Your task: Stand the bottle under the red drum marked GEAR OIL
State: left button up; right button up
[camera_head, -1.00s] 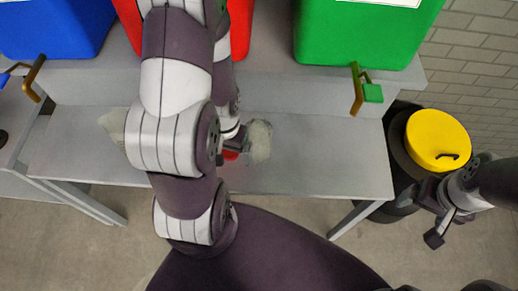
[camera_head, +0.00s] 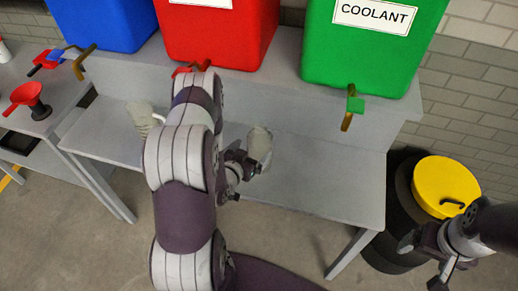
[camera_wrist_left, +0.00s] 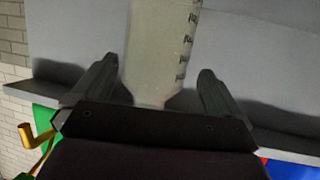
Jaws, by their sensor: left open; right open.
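A pale translucent bottle (camera_head: 259,146) stands on the grey bench, right of my left arm. My left gripper (camera_head: 243,168) is at its lower left side, open. In the left wrist view, the bottle (camera_wrist_left: 160,50), with dark graduation marks, lies between the two spread fingers (camera_wrist_left: 157,75). The red drum (camera_head: 218,38) stands on the raised shelf behind; its label's lettering is out of frame. Its red tap (camera_head: 187,69) is partly hidden by my left arm. My right gripper (camera_head: 423,262) is open and empty at the lower right.
A blue drum (camera_head: 105,22) stands left and a green drum marked COOLANT (camera_head: 365,50) right. Another pale container (camera_head: 143,117) is partly behind my left arm. A black bin with a yellow lid (camera_head: 445,185) stands right. The bench's right part is clear.

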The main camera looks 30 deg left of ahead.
pick_arm(q)
jog(key=shift+w+d+f+p, duration=0.1)
jog(key=shift+w+d+p, duration=0.2)
jog(key=shift+w, duration=0.25)
jog(key=shift+w+d+p, duration=0.15)
jog(key=shift+w+p, duration=0.15)
jog(key=shift+w, duration=0.2)
jog(key=w, duration=0.1)
jog(key=f, duration=0.1)
jog(key=w, duration=0.1)
jog(key=shift+w+a+f, duration=0.3)
jog(key=shift+w, duration=0.05)
jog(key=shift+w+f, duration=0.15)
jog(key=shift+w, duration=0.1)
jog(key=shift+s, duration=0.1)
jog(key=shift+d, duration=0.1)
jog(key=c, duration=0.9)
